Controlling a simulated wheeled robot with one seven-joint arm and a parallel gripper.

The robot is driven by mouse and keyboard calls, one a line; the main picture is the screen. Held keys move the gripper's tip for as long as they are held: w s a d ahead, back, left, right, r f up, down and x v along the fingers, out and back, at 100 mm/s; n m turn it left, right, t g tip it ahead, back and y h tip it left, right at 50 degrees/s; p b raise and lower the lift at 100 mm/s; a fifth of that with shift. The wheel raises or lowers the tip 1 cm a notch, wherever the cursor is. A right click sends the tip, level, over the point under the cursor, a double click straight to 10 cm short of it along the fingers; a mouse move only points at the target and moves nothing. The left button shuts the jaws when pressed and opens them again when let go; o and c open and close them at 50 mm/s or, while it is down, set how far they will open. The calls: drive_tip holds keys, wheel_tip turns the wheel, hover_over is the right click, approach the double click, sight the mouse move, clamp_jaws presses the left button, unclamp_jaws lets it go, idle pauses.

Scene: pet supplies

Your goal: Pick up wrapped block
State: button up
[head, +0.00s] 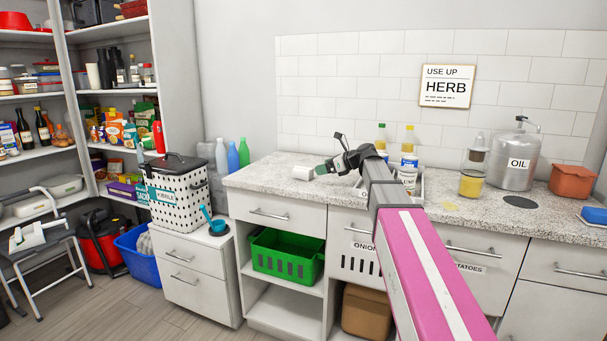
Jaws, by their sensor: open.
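My gripper (332,163) is at the end of my pink and grey arm, above the left part of the speckled counter (255,178). It is small and dark in the head view, and its jaws are open. A small white object (302,173) lies on the counter just left of the gripper. A small dark green piece (321,170) shows between it and the gripper. I cannot tell which of these, if either, is the wrapped block, or whether the gripper touches them. My arm hides part of the counter behind it.
A tray (417,190) with bottles stands right of my gripper, partly behind my arm. Farther right are a jar of yellow contents (471,184), an oil can (515,155) and an orange-brown container (571,181). The counter's left end is clear. A dotted bin (180,196) stands left.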

sight(312, 170)
drive_tip(key=x, duration=0.9)
drive_tip(key=shift+w, duration=0.2)
drive_tip(key=c, duration=1.1)
